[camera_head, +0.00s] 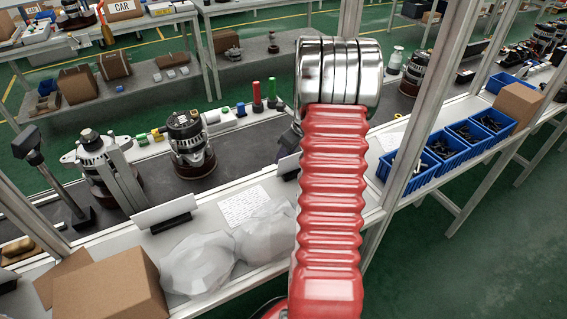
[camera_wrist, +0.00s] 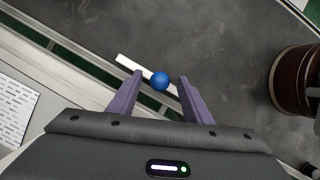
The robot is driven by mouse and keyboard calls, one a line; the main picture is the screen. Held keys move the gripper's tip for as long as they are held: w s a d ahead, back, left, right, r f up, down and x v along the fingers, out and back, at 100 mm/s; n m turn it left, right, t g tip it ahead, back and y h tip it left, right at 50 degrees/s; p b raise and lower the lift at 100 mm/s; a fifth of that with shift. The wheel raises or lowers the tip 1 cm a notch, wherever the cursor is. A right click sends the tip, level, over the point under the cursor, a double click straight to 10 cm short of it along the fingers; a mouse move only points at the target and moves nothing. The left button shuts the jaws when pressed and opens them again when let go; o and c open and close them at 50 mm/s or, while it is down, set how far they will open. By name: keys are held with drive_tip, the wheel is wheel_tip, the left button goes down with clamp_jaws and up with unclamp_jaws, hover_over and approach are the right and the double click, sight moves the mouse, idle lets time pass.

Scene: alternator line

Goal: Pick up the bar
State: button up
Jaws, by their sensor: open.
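In the wrist view a pale, narrow bar (camera_wrist: 129,63) shows over a dark grey surface, running slantwise from upper left to lower right. A round blue piece (camera_wrist: 161,81) shows on or over the bar; I cannot tell whether they are joined. My gripper (camera_wrist: 160,76) is open, with its two purple fingers apart. The blue piece and part of the bar show between the fingertips, and nothing looks clamped. The bar's right end is partly covered by the right finger. In the head view my red arm hides most of the gripper, and I cannot make out the bar there.
On the bench stand two alternators (camera_head: 188,144) and a row of coloured pegs (camera_head: 256,97). White bags (camera_head: 199,263) and a cardboard box (camera_head: 112,287) lie at the front. Blue bins (camera_head: 405,178) and metal frame posts (camera_head: 428,105) are at right. A brown-sided cylinder (camera_wrist: 297,82) stands right in the wrist view.

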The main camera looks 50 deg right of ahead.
drive_tip(key=shift+c, duration=0.6)
clamp_jaws()
idle(0.3)
